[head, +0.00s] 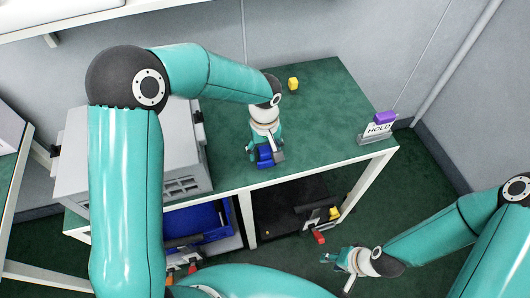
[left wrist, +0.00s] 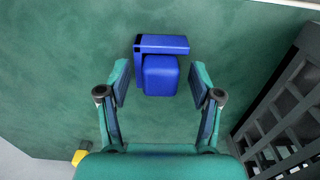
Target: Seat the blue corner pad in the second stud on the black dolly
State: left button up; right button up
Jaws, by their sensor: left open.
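The blue corner pad (head: 265,161) lies on the green tabletop (head: 330,95), near its front edge. My left gripper (head: 264,147) is over it, pointing down. In the left wrist view the pad (left wrist: 161,75) shows a flat bar and a block, with the block between the open fingers (left wrist: 160,88) and a gap on each side. The black dolly (head: 290,200) is on the floor under the table, partly hidden by the tabletop; red and yellow pads show at its near side. Its second stud cannot be made out. My right gripper (head: 337,258) hangs low at the right; its jaws are unclear.
A grey louvred case (head: 185,150) stands on the table left of my left gripper. A yellow pad (head: 293,84) lies behind it. A HOLD stand (head: 378,132) with a purple pad (head: 386,117) is at the right end. A blue crate (head: 196,222) sits below left.

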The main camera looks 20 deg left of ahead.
pick_arm(q)
jog(key=shift+c, duration=0.3)
jog(key=c, duration=1)
jog(key=shift+o, duration=0.2)
jog(key=shift+r, duration=0.15)
